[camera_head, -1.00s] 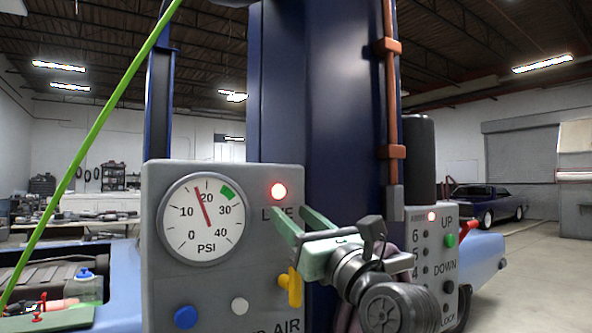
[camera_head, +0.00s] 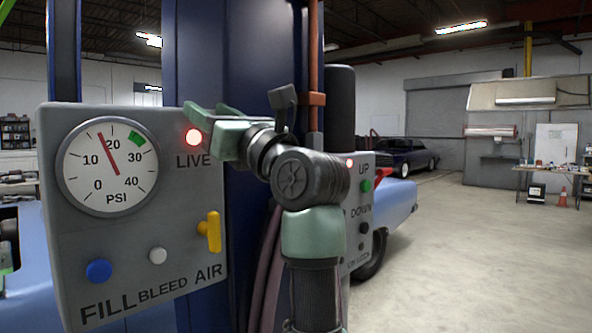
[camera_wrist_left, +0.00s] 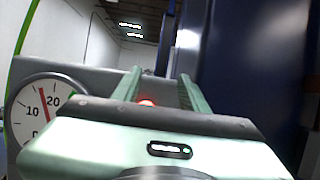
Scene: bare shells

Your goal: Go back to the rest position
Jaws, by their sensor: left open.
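My left gripper (camera_head: 207,108) is open and empty in the head view. It is in front of the upper right part of a grey air panel (camera_head: 185,130), by the lit red LIVE lamp (camera_head: 193,137). In the left wrist view its two green fingers (camera_wrist_left: 160,76) stand apart with nothing between them, and the red lamp glows low between them. Whether a finger touches the panel I cannot tell. My right gripper is in neither view.
A blue post (camera_head: 270,60) rises behind. A lift control box (camera_head: 362,225) is right of my arm. Open floor (camera_head: 470,260) lies right.

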